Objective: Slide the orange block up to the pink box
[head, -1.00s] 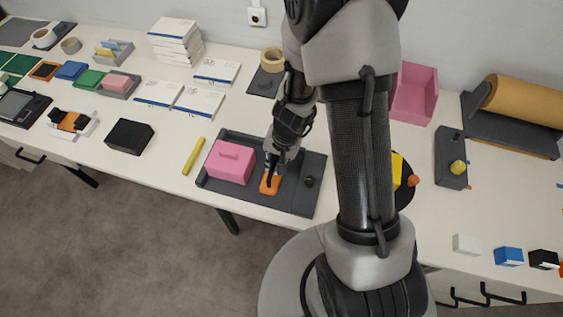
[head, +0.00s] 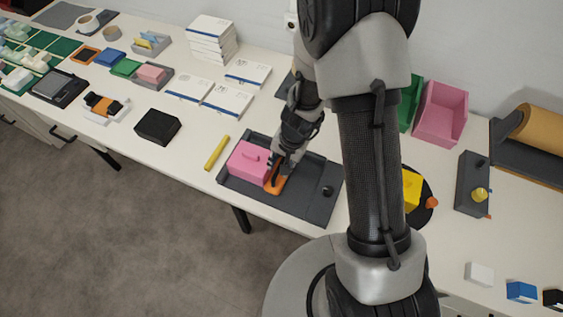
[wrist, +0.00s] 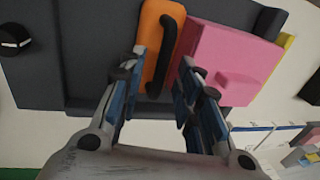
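The orange block (head: 275,187) with a black handle lies on the dark grey tray (head: 308,207), close beside the right side of the pink box (head: 248,160). In the wrist view the orange block (wrist: 152,30) and pink box (wrist: 225,58) lie side by side, with at most a thin gap; I cannot tell if they touch. My gripper (wrist: 163,68) has its fingers spread apart, one on each side of the block's handle end, with no visible grip on the handle. In the head view my gripper (head: 277,172) hides part of the block.
A dark round knob (head: 327,191) stands on the tray's right part. A yellow stick (head: 217,152) and a black box (head: 157,126) lie left of the tray. A yellow block (head: 411,188) on a dark disc is to the right, partly behind my arm.

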